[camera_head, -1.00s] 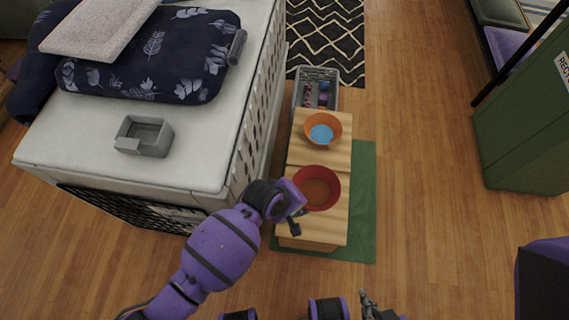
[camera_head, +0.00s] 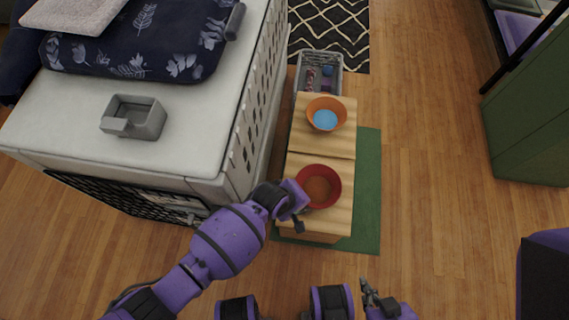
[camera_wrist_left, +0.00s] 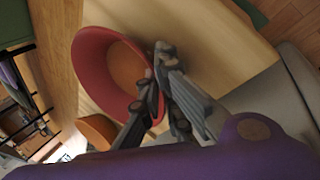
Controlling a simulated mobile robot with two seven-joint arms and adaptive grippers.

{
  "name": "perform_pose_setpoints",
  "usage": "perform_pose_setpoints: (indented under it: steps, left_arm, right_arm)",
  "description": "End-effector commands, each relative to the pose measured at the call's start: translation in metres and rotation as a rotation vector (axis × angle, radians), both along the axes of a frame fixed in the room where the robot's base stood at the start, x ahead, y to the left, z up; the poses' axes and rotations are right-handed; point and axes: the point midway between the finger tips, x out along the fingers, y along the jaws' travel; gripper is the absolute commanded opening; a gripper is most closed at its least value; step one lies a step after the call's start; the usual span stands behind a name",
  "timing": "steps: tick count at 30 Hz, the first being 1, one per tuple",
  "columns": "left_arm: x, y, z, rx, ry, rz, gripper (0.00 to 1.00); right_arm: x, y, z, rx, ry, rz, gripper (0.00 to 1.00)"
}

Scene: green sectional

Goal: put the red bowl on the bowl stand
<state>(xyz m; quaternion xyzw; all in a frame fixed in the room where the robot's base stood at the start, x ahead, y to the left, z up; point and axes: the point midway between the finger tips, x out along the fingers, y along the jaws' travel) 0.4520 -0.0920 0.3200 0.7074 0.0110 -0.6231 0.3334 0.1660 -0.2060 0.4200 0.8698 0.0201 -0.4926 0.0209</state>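The red bowl (camera_head: 322,171) is over the front part of a low wooden unit (camera_head: 335,217); I cannot tell whether it touches the top. My left gripper (camera_head: 297,215) is at the bowl's lower left rim. In the left wrist view its fingers (camera_wrist_left: 158,85) close around the bowl's wall (camera_wrist_left: 88,52), one on each side. An orange bowl (camera_head: 341,105) with blue contents is on the wooden unit's back part. I cannot tell for sure which piece is the bowl stand; the wooden unit may be it. My right gripper (camera_head: 367,290) is low in the head view, away from the bowls.
A white crate (camera_head: 60,105) stands left of the wooden unit, with a grey square holder (camera_head: 150,120) and dark bedding on it. A grey basket (camera_head: 336,72) is behind. A green mat (camera_head: 368,190) lies under the unit. A green cabinet (camera_head: 535,125) stands right, with bare floor between.

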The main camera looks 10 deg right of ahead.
Motion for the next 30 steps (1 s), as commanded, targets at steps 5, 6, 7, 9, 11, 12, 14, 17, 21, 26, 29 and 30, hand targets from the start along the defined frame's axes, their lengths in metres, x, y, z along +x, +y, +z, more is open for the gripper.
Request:
perform_pose_setpoints:
  steps: [5, 6, 7, 9, 11, 12, 14, 17, 21, 26, 29, 30]
  left_arm:
    - [0.000, 0.000, -0.002, -0.001, 0.000, 0.001, 0.00]
    - [0.000, -0.001, -0.003, -0.001, 0.000, 0.001, 0.00]
    - [0.000, 0.000, -0.003, 0.000, 0.000, 0.001, 0.06]
    - [0.000, 0.000, -0.003, 0.000, 0.000, 0.000, 0.15]
    - [0.000, 0.000, -0.003, 0.000, 0.000, 0.000, 0.23]
    - [0.000, 0.000, -0.003, 0.000, 0.000, 0.000, 0.23]
    - [0.000, 0.000, -0.003, 0.000, 0.000, 0.000, 0.23]
    - [0.000, 0.000, -0.003, 0.000, 0.000, 0.000, 0.23]
    - [0.000, 0.000, -0.001, 0.000, 0.000, -0.001, 0.23]
    - [-0.004, 0.007, 0.017, 0.000, 0.000, 0.001, 0.23]
    - [-0.008, 0.015, 0.037, 0.000, -0.002, 0.000, 0.23]
    - [-0.010, 0.018, 0.045, -0.001, -0.003, 0.001, 0.23]
  right_arm:
    - [-0.002, -0.001, -0.001, -0.001, 0.004, -0.001, 0.00]
    - [-0.003, -0.001, -0.001, -0.001, 0.005, -0.001, 0.00]
    - [-0.003, -0.001, -0.001, -0.001, 0.006, -0.001, 0.00]
    - [-0.004, 0.000, -0.002, 0.000, 0.007, -0.002, 0.00]
    - [-0.004, 0.000, -0.002, 0.000, 0.008, -0.003, 0.00]
    - [-0.004, 0.000, -0.002, 0.001, 0.008, -0.004, 0.00]
    - [-0.004, 0.000, -0.002, 0.001, 0.008, -0.006, 0.00]
    - [-0.004, 0.001, -0.002, 0.003, 0.008, -0.010, 0.00]
    - [-0.004, 0.002, -0.002, 0.005, 0.007, -0.013, 0.00]
    - [-0.002, 0.002, 0.008, 0.006, 0.001, -0.014, 0.00]
    - [-0.001, 0.002, 0.018, 0.006, -0.006, -0.015, 0.00]
    - [0.000, 0.003, 0.023, 0.006, -0.009, -0.017, 0.00]
